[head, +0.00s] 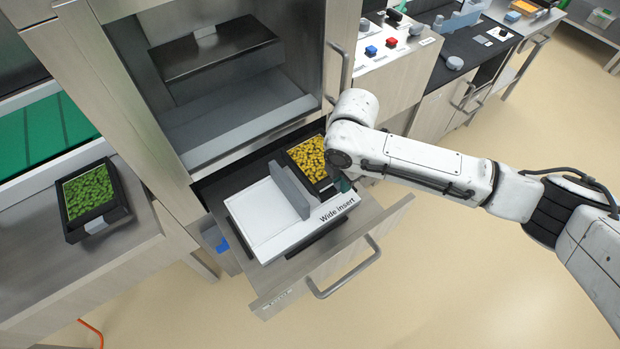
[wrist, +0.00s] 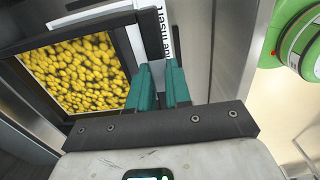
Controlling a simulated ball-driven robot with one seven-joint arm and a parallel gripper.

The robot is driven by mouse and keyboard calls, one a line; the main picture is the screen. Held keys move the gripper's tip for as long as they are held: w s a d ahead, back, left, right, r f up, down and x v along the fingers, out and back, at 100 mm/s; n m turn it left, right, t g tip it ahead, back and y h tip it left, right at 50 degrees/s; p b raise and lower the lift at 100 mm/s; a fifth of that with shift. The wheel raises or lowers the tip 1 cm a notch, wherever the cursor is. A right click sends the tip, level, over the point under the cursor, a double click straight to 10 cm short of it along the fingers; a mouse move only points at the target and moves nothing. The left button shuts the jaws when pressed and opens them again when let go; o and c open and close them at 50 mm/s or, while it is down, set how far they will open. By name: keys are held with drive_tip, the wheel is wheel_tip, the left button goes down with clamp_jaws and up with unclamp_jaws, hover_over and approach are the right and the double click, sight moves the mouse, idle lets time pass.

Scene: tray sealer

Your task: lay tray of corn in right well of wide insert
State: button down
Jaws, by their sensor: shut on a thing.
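The tray of corn (head: 309,158), black with yellow kernels, is at the right side of the wide insert (head: 265,222). It also shows in the wrist view (wrist: 75,75). The insert is white, with a grey divider (head: 289,190) and a "Wide insert" label on its front. It sits in the pulled-out drawer. My gripper (wrist: 158,78) is shut on the right-hand wall of the corn tray, with teal fingers. I cannot tell whether the tray rests fully in the right well.
The insert's left part (head: 262,215) is empty. A black tray of green food (head: 90,195) stands on the left counter. The open drawer's front and handle (head: 345,268) jut out toward the floor. The sealer chamber (head: 225,90) is above, and a panel with red and blue buttons (head: 380,45) is behind.

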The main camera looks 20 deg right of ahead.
drive_tip(key=shift+w+a+f, duration=0.2)
drive_tip(key=shift+a+f, duration=0.2)
drive_tip(key=shift+a, duration=0.05)
drive_tip(key=shift+f+b, duration=3)
drive_tip(key=shift+f, duration=0.6)
drive_tip(key=shift+r+p, duration=0.1)
drive_tip(key=shift+p, duration=0.35)
drive_tip(key=c, duration=1)
unclamp_jaws()
drive_tip(key=c, duration=0.3)
